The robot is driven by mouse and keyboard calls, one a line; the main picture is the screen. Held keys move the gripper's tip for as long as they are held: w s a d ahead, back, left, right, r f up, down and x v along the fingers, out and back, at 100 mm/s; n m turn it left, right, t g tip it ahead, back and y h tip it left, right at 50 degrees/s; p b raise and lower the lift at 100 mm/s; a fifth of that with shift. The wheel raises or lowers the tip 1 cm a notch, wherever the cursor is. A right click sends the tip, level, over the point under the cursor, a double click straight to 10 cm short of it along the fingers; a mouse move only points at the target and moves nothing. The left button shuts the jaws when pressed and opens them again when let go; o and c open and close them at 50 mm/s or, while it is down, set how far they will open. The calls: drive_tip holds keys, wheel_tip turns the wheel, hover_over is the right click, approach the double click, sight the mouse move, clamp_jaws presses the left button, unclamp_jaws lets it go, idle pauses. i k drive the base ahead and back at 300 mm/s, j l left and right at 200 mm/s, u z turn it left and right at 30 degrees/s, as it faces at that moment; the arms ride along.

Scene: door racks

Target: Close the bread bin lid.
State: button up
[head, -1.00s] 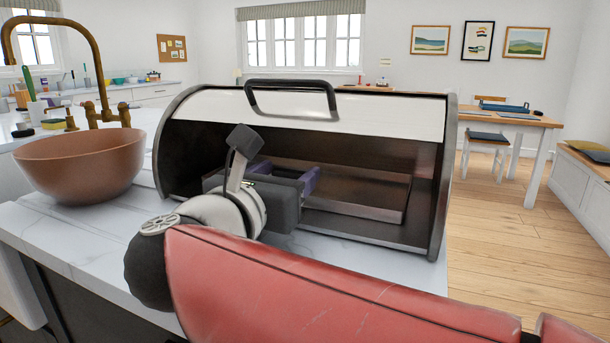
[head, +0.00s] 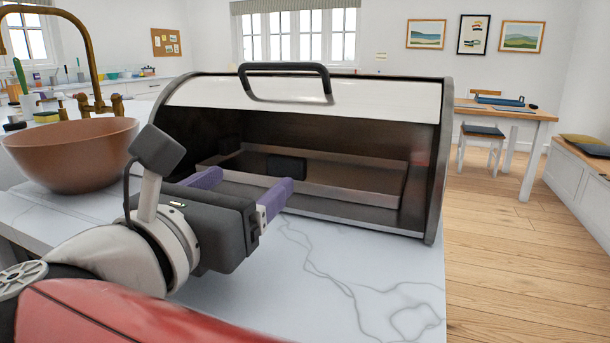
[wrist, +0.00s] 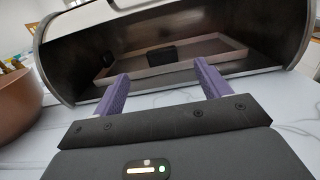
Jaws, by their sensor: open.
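The bread bin (head: 434,190) stands on the marble counter with its front open. Its white lid (head: 390,101) is rolled up over the top, with a dark bar handle (head: 287,68) on it. Inside are a shallow tray (head: 340,179) and a small black block (head: 286,165). My gripper (head: 245,185) is open and empty, with purple fingers apart, low in front of the bin's opening and below the lid. In the wrist view the fingers (wrist: 161,80) point at the opening, and only the lid's lower edge (wrist: 85,14) shows at the top.
A terracotta basin (head: 70,155) with a brass tap (head: 95,104) is left of the bin. Bare marble counter (head: 350,275) lies in front of the bin at right. A wooden table (head: 510,111) and chair stand far off at right.

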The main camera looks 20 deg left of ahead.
sight(372, 98)
drive_tip(key=k+j, duration=0.15)
drive_tip(key=k, duration=0.85)
